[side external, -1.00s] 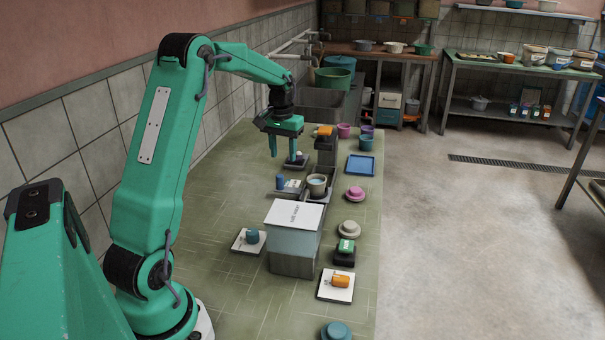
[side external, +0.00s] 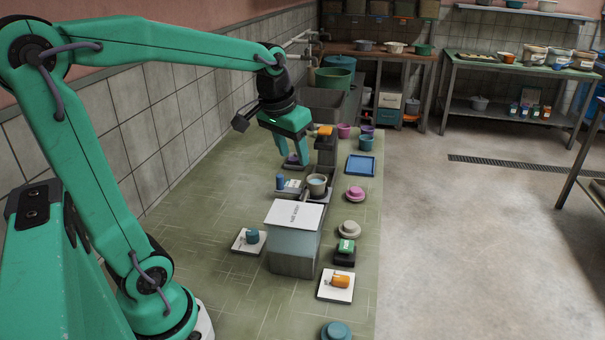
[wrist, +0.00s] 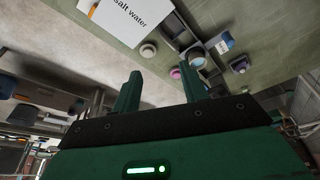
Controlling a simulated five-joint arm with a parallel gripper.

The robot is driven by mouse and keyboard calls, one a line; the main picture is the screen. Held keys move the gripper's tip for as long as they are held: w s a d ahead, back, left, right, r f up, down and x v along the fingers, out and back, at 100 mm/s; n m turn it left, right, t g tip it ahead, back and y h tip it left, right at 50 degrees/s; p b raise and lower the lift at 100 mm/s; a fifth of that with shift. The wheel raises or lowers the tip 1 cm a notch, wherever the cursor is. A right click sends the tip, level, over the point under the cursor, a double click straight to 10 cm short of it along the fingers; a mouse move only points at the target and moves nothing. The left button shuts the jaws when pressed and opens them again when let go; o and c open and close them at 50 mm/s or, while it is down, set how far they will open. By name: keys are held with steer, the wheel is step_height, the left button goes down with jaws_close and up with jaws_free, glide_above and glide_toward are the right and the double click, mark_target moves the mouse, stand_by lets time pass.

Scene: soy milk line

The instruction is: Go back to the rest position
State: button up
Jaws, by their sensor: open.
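My gripper (side external: 291,153) is green and shows in the side external view above the far half of the green-tiled counter. Its fingers point down and stand apart with nothing between them. In the wrist view my gripper (wrist: 162,92) also shows two separate fingers with an empty gap. A small dark pad (side external: 294,166) with a small item on it lies on the counter behind and below the fingertips, partly hidden by them.
A clear tank with a white lid (side external: 294,214) stands mid-counter; its lid reads "salt water" in the wrist view (wrist: 126,17). A pot (side external: 317,186) and a blue cylinder (side external: 280,181) stand beyond it. A blue tray (side external: 361,165) lies right. The counter's left strip is mostly clear.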

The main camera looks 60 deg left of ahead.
steer(key=s+d+f+m+t, duration=0.1)
steer(key=s+d+m+t, duration=0.1)
steer(key=s+d, duration=0.7)
steer(key=shift+s+f+m+h, duration=0.4)
steer(key=shift+s+m, duration=0.1)
steer(key=shift+s, duration=0.75)
